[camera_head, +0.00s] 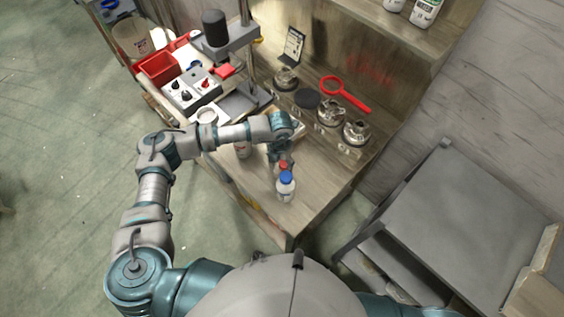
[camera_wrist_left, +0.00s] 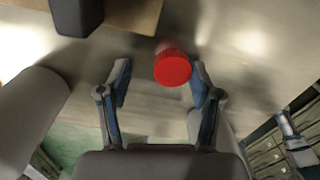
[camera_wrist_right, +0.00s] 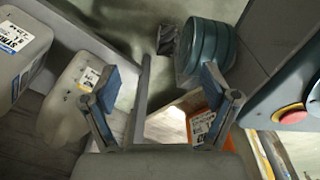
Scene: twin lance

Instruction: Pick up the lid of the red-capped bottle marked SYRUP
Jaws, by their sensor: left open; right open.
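My left gripper (camera_head: 279,157) reaches down over the bench at the red cap. In the left wrist view the round red cap (camera_wrist_left: 172,69) lies close beside the right fingertip, with a wide gap to the left one. That gripper (camera_wrist_left: 160,80) is open. My right gripper (camera_wrist_right: 168,85) is open and empty in the right wrist view; the head view does not show it.
A red bin (camera_head: 158,67) and a stand (camera_head: 216,30) are at the left. White jugs (camera_wrist_right: 67,103) are near my right gripper. A grey table (camera_head: 470,215) stands right.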

